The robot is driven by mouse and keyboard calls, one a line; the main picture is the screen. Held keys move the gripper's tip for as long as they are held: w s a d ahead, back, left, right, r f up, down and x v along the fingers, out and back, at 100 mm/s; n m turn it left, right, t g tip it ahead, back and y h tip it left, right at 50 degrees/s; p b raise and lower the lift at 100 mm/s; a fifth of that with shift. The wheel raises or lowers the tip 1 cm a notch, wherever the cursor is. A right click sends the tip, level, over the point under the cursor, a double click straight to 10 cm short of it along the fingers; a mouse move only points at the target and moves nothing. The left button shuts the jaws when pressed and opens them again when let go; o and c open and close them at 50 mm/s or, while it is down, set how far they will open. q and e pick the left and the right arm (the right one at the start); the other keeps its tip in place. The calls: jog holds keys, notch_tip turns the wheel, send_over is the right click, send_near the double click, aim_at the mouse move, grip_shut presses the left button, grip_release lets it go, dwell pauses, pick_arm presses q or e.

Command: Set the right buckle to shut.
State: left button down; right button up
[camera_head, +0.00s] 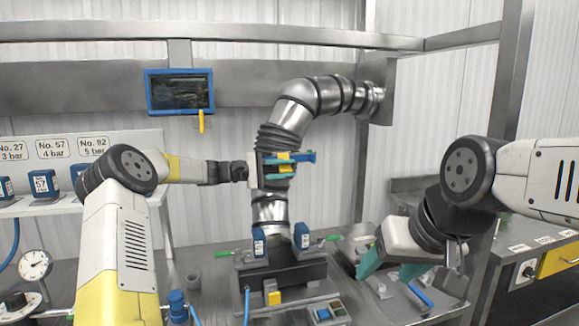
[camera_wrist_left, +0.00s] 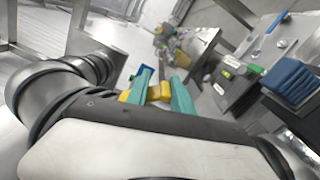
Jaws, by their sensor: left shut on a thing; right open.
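My left gripper (camera_head: 284,163) is in front of the upright metal pipe (camera_head: 270,212). Its teal fingers are shut on a small yellow piece, which shows between them in the left wrist view (camera_wrist_left: 160,92). A blue bar also shows at the fingers in the head view. My right gripper (camera_head: 392,268) is open and empty, low at the right with its teal fingers apart. A green-handled lever (camera_head: 333,238), which looks like the right buckle, sticks out right of the dark block (camera_head: 290,274). A similar green lever (camera_head: 222,254) is on the left. I cannot tell whether either is shut.
Two labelled blue blocks (camera_head: 301,236) stand at the pipe's foot. A blue-framed screen (camera_head: 180,92) hangs behind. A shelf (camera_head: 30,205) with blue blocks and a gauge (camera_head: 35,265) are at the left. A drawer cabinet (camera_head: 558,261) is at the right.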

pick_arm(q)
jog(key=w+m, duration=0.1)
jog(key=a+m, duration=0.1)
jog(key=shift+w+f+m, duration=0.35)
jog(key=shift+m, duration=0.05)
jog(key=shift+r, duration=0.1)
jog(key=c, duration=1)
grip_release()
jog(key=shift+w, duration=0.1)
jog(key=shift+c, duration=0.2)
jog(key=shift+d, duration=0.1)
jog(key=v, duration=0.8)
